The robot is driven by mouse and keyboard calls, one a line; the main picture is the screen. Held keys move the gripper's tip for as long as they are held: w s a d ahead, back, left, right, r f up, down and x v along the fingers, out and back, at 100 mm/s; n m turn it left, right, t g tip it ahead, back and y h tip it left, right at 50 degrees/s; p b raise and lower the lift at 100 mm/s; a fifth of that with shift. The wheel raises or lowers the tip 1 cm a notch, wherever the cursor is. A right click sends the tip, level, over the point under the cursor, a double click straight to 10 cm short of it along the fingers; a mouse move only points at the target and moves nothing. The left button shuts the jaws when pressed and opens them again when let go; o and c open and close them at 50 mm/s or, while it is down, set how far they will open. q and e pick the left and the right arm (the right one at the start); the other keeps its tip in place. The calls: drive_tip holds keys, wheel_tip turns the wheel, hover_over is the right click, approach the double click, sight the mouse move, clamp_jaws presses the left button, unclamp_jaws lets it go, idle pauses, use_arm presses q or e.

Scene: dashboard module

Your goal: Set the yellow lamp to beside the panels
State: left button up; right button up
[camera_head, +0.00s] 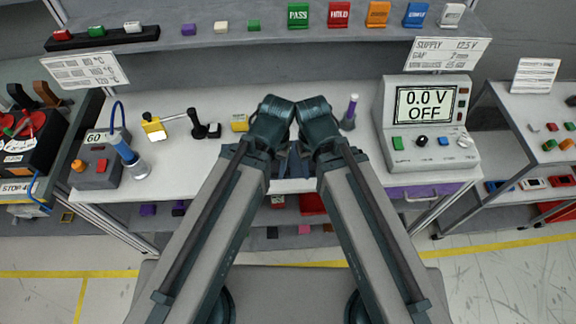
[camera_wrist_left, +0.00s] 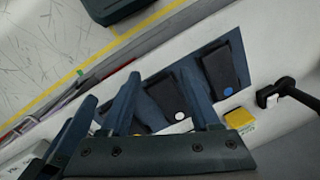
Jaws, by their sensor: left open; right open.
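A small yellow block with a label (camera_head: 240,122), possibly the lamp, sits on the bench left of my arms; it also shows in the left wrist view (camera_wrist_left: 238,117). Another yellow piece (camera_head: 153,128) with a pale rod stands farther left. Dark panels lie on a blue mat in the left wrist view, one with a blue dot (camera_wrist_left: 222,68) and one with a white dot (camera_wrist_left: 185,95). My left gripper (camera_wrist_left: 158,78) is open and empty above the mat. My right gripper (camera_head: 302,160) is open, partly hidden by its arm. My arms hide most of the mat in the head view.
A black lever (camera_head: 205,127) stands left of the yellow block. A purple-topped tool (camera_head: 350,112) and a power supply reading 0.0 V OFF (camera_head: 425,110) are on the right. A control box (camera_head: 98,160) and blue-cabled probe (camera_head: 130,155) are left. A shelf (camera_head: 220,38) runs behind.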

use_arm(q)
drive_tip(key=shift+d, duration=0.45)
use_arm(e)
drive_tip(key=shift+d, duration=0.45)
